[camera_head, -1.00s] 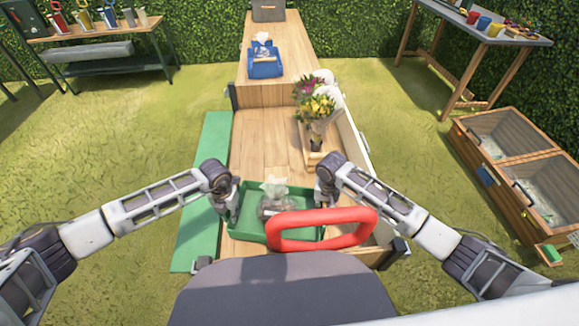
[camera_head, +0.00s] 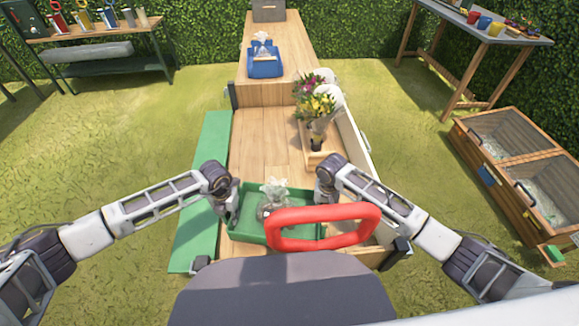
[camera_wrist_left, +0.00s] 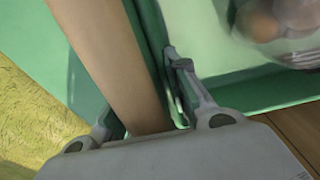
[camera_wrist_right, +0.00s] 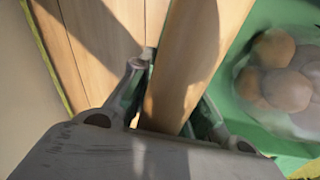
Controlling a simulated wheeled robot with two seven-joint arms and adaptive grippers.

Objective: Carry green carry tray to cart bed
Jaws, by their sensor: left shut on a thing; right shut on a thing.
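The green carry tray (camera_head: 252,205) is over the near end of the wooden cart bed (camera_head: 262,150); I cannot tell if it rests on the boards. A clear bag of round brownish things (camera_wrist_right: 280,80) is in the tray. My left gripper (camera_head: 230,214) is shut on a wooden bar (camera_wrist_left: 105,60) at the tray's left side. My right gripper (camera_head: 322,202) is shut on a wooden bar (camera_wrist_right: 195,60) at the tray's right side. A red handle bar (camera_head: 320,214) hides the tray's near right part in the head view.
A wooden holder (camera_head: 318,158) with flowers (camera_head: 316,100) stands on the bed's right side. A blue tray (camera_head: 265,68) sits on the raised far part. A green panel (camera_head: 200,190) lies along the left. The bed's middle is clear. Wooden frames (camera_head: 510,165) stand at right.

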